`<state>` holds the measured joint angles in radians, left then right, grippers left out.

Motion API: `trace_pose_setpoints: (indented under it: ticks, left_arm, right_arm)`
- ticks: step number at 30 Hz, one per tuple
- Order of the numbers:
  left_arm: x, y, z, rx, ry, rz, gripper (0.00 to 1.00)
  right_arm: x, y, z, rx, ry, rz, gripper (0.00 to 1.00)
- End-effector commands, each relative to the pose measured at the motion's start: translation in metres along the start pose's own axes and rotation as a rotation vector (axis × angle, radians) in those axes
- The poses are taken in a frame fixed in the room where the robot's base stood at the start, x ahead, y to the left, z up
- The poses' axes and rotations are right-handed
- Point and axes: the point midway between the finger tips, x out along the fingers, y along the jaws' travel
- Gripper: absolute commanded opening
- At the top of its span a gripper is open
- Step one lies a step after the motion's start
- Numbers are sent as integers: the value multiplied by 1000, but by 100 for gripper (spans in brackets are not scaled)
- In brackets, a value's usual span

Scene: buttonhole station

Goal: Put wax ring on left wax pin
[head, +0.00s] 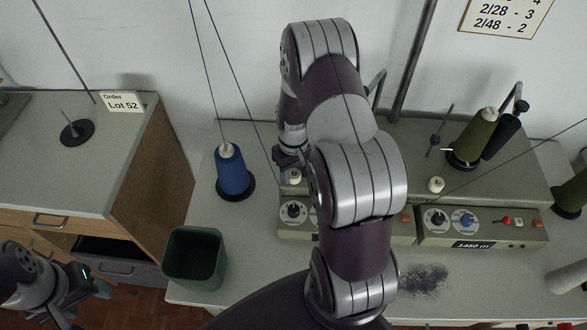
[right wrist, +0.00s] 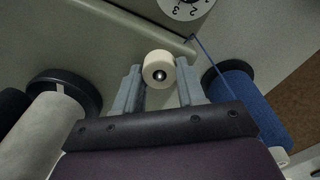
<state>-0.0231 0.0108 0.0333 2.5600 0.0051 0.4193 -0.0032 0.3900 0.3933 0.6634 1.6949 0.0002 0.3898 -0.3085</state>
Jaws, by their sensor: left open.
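A small cream wax ring (head: 295,177) shows just below my right gripper (head: 287,160) at the left machine unit. In the right wrist view the wax ring (right wrist: 158,62) lies between the two grey fingertips of my right gripper (right wrist: 160,85). A dark, shiny round pin end (right wrist: 159,76) shows in the ring's hole. The fingers flank the ring closely; I cannot tell whether they press on it, or how far down the pin it sits. A second cream ring (head: 436,185) is at the right unit. My left gripper (head: 90,292) is open and empty at the lower left.
A blue thread cone (head: 232,172) stands left of the right gripper. A dark green bin (head: 194,258) stands at the bench's left edge. Olive cones (head: 472,137) stand at the back right. The control panels (head: 480,225) face forward. My right arm hides the middle.

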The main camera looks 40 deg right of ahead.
Motion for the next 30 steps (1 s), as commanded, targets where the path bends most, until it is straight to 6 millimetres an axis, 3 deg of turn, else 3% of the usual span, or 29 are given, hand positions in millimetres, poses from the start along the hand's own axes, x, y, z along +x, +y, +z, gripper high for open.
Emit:
trace_pose_setpoints:
  ticks: [1, 2, 13, 24, 30]
  left_arm:
    - [0, 0, 0, 0, 0, 0, 59]
    - [0, 0, 0, 0, 0, 0, 59]
    - [1, 0, 0, 0, 0, 0, 59]
    - [9, 0, 1, 0, 0, 0, 59]
    - [10, 0, 1, 0, 0, 0, 59]
  right_arm:
    - [0, 0, 0, 0, 0, 0, 57]
    - [0, 0, 0, 0, 0, 0, 66]
    - [-8, 0, -1, 0, 3, 1, 67]
    - [-100, 0, -1, 0, 5, 2, 67]
    - [-125, 0, 0, 0, 2, 1, 67]
